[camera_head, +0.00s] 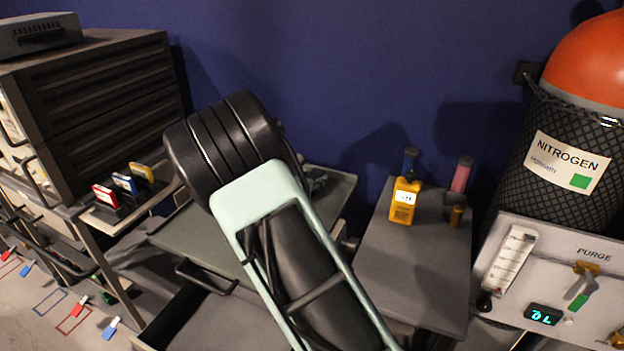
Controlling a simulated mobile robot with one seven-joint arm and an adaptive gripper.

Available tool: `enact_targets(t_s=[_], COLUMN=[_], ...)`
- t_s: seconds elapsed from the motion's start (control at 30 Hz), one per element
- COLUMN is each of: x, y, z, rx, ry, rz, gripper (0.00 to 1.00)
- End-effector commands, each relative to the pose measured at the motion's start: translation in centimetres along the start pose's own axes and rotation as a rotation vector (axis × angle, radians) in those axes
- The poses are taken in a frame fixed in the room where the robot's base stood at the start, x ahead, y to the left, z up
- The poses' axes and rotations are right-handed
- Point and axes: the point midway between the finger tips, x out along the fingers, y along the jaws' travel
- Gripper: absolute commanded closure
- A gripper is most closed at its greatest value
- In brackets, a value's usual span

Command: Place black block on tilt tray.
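My arm (290,240) fills the middle of the view, with its black rounded joint at the upper end. It hides much of a grey-green flat surface (195,240), which may be the tilt tray. I cannot tell whether that surface is tilted. A small dark, jagged shape (317,181) shows just right of my arm over the surface's far edge. It may be part of my gripper, or something lying there. My gripper's fingertips cannot be made out. No black block can be picked out clearly; it may be hidden behind my arm.
A grey table (420,260) at right holds a yellow meter (404,201), a pink-topped cylinder (461,174) and a dark blue-topped one. A nitrogen tank (570,150) and purge panel (550,280) stand far right. A dark cabinet (100,90) stands left. An open drawer (205,315) lies below the surface.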

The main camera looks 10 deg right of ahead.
Motion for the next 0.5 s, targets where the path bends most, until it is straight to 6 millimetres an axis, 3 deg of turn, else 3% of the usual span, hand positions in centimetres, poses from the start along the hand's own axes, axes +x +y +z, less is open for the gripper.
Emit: enact_targets(t_s=[0.43,0.5], x=[-0.2,-1.2], y=[0.0,0.1], z=[0.5,0.3], rx=[0.000,0.000], ry=[0.000,0.001], rz=[0.000,0.002], gripper=[0.54,0.54])
